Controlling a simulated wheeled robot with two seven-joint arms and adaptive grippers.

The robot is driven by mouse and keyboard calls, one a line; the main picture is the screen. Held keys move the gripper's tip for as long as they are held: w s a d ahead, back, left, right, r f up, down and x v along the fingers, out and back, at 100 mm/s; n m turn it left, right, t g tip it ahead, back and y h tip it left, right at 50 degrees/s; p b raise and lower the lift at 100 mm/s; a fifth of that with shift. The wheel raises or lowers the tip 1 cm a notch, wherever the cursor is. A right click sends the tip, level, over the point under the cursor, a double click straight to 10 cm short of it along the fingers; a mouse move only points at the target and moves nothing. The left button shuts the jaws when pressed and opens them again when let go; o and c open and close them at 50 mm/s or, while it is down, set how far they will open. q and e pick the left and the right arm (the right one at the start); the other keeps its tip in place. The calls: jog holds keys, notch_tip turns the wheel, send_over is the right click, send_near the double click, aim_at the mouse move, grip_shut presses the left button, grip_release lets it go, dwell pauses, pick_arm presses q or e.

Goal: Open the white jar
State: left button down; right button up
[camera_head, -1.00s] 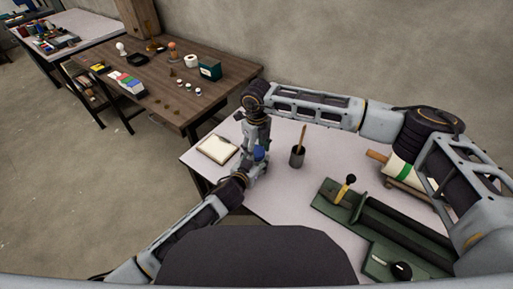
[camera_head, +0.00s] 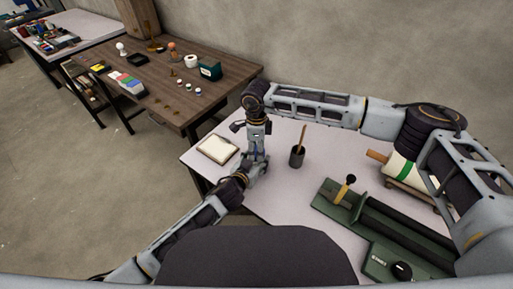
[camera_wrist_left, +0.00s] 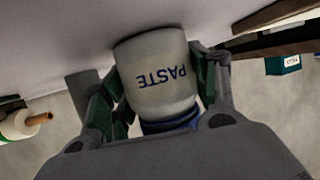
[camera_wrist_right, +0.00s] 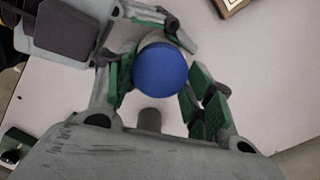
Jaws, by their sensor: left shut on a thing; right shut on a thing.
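The white jar (camera_wrist_left: 155,85), marked PASTE, is between the fingers of my left gripper (camera_wrist_left: 157,72) in the left wrist view. My left gripper is shut on its body. The blue lid (camera_wrist_right: 160,70) shows round and face-on in the right wrist view, with the pale jar rim behind it. My right gripper (camera_wrist_right: 160,78) has its fingers on both sides of the lid and is shut on it. A blue edge of the lid (camera_wrist_left: 170,125) also shows in the left wrist view. In the head view my right gripper (camera_head: 258,160) hides most of the jar.
On the pale table (camera_head: 275,195) are a clipboard (camera_head: 217,149), a dark cup with a stick (camera_head: 297,157), a green tool (camera_head: 345,205) and a white roll (camera_head: 393,174). A brown table (camera_head: 160,85) with small items stands behind left.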

jog(key=n, duration=0.6)
jog(key=shift+w, duration=0.1)
jog(key=n, duration=0.5)
jog(key=shift+n, duration=0.3)
jog(key=n, duration=0.5)
jog(key=shift+r, duration=0.1)
jog(key=n, duration=0.6)
jog(key=shift+r, duration=1.25)
dwell(1.0)
jog(key=shift+r, duration=1.85)
